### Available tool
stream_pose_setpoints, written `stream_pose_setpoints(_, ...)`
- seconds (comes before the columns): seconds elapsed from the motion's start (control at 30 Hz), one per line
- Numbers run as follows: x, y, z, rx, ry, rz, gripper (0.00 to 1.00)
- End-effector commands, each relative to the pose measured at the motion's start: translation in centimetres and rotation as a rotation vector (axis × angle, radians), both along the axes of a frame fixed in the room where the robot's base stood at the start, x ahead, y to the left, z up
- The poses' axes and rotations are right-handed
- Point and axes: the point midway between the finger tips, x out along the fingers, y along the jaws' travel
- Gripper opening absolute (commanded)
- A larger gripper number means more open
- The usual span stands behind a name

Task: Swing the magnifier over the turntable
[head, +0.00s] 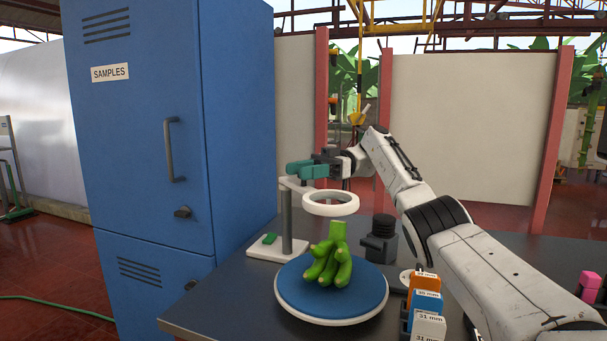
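The magnifier is a white ring (331,204) on a short arm from a grey post (287,222), with a white base (277,248) bearing a green piece. The turntable (332,302) has a blue top and white rim, and a bunch of green bananas (331,262) stands on it. In the picture the ring is just above the bananas' top; its exact depth over the turntable is hard to judge. My gripper (301,169), with teal fingers, is at the top of the post, above and left of the ring. Whether it touches the magnifier, or its fingers are closed, I cannot tell.
A blue cabinet (175,150) labelled SAMPLES stands left of the dark table (225,292). A dark grey device (379,240) stands behind the turntable on the right. Orange, blue and white labelled blocks (427,303) stand at the right front. A pink item (590,282) is far right.

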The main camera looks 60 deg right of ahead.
Motion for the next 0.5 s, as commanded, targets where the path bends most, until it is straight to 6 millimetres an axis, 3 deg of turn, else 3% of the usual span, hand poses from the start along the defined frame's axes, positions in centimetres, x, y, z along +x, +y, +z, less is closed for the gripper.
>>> stream_pose_setpoints(0.3, 0.0, 0.0, -0.3, 0.000, 0.007, 0.003, 0.52)
stream_pose_setpoints(0.5, 0.0, 0.0, 0.9, 0.000, 0.007, 0.003, 0.52)
